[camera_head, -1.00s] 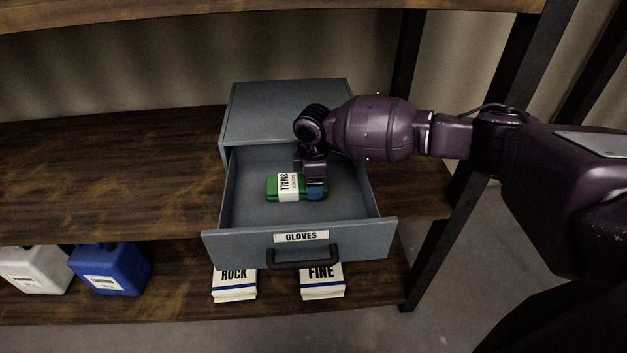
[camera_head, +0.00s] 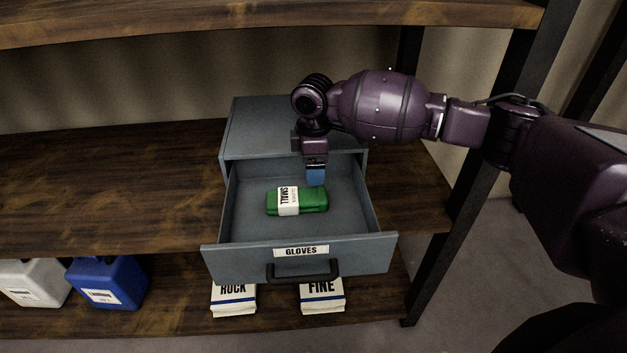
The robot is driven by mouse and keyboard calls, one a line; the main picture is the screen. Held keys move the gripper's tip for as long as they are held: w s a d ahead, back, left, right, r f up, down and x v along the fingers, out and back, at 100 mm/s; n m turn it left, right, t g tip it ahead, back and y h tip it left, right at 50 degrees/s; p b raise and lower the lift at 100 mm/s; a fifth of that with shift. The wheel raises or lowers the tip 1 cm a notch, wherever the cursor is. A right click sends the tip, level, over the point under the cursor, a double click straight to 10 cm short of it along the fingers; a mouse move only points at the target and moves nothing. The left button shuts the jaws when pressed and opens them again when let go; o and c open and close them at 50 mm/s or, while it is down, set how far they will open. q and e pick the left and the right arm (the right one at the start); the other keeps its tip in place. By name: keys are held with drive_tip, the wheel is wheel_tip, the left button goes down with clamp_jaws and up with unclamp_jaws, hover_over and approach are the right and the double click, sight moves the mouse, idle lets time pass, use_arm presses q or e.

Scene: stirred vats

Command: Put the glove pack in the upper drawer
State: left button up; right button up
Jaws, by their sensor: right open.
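The green glove pack (camera_head: 314,199) with a white "SMALL" band lies flat inside the open drawer (camera_head: 240,262) labelled "GLOVES". The drawer is pulled out of a grey-blue cabinet (camera_head: 250,135) that stands on the wooden shelf. My right gripper (camera_head: 316,177) is open and empty, pointing down just above the back right part of the pack, and looks apart from it. My right arm covers part of the cabinet's top and front. My left gripper is not in view.
A black handle (camera_head: 302,273) juts from the drawer front. On the lower shelf stand a white jug (camera_head: 32,284), a blue jug (camera_head: 110,283) and packs labelled "ROCK" (camera_head: 233,300) and "FINE" (camera_head: 322,297). The wooden shelf (camera_head: 110,190) left of the cabinet is clear. A dark post (camera_head: 465,160) stands at right.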

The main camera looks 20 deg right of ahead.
wheel_tip(320, 180, up, 3)
drive_tip(key=shift+f, duration=0.15)
idle(0.4)
